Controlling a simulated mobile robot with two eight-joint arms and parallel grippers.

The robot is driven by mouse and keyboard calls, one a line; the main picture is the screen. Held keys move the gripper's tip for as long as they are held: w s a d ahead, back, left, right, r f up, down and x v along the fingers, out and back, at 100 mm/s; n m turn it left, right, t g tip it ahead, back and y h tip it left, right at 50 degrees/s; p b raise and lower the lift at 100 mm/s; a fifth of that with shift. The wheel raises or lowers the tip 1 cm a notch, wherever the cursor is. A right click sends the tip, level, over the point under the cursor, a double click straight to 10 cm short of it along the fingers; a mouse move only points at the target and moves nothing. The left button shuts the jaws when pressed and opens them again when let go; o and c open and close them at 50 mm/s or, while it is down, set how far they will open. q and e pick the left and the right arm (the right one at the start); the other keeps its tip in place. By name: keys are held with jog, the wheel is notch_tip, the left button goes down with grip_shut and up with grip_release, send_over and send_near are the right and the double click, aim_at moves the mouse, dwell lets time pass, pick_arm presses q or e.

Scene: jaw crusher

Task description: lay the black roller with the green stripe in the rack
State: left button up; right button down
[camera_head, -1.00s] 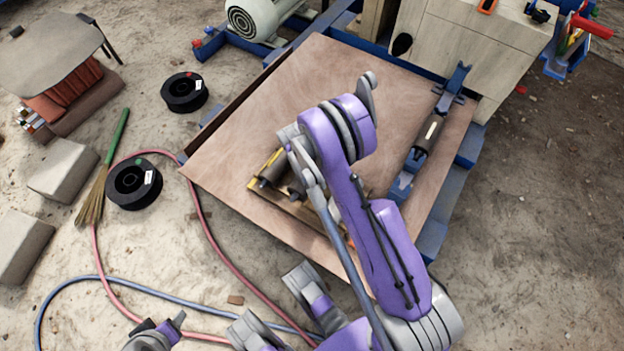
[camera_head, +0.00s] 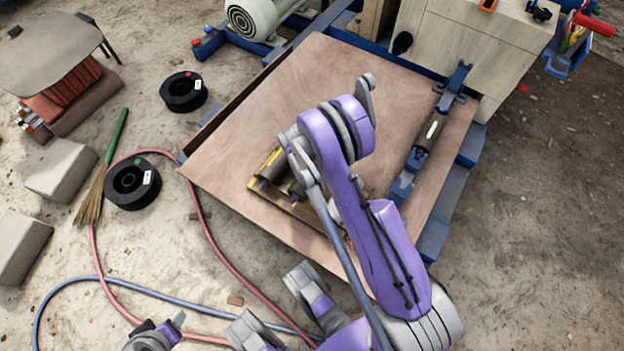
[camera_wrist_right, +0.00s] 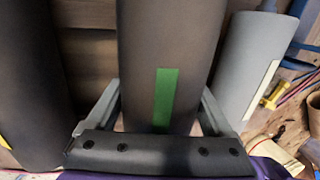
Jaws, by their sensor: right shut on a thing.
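In the right wrist view, my right gripper (camera_wrist_right: 160,115) is shut on the black roller with the green stripe (camera_wrist_right: 135,40), one finger on each side. The green stripe faces the camera. A dark roller (camera_wrist_right: 28,90) with a bit of yellow lies to its left. The head view shows a wooden rack (camera_head: 300,212) on the brown board, with dark rollers (camera_head: 272,174) in it, partly hidden by my right arm. That arm also hides the right gripper and held roller there. Whether the held roller touches the rack is unclear. My left gripper (camera_head: 160,332) is at the bottom edge, partly cut off.
A roller with a pale stripe (camera_head: 431,130) lies in a blue frame (camera_head: 402,184) on the board's right side. Black spools (camera_head: 133,184), a broom and hoses lie left on the ground.

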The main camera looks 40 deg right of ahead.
jog(key=shift+f, duration=0.3)
grip_release()
jog(key=p+v, duration=0.2)
jog(key=v, duration=0.8)
jog(key=shift+a+r+p, duration=0.1)
jog(key=shift+r+p, duration=0.2)
jog(key=shift+r, duration=0.05)
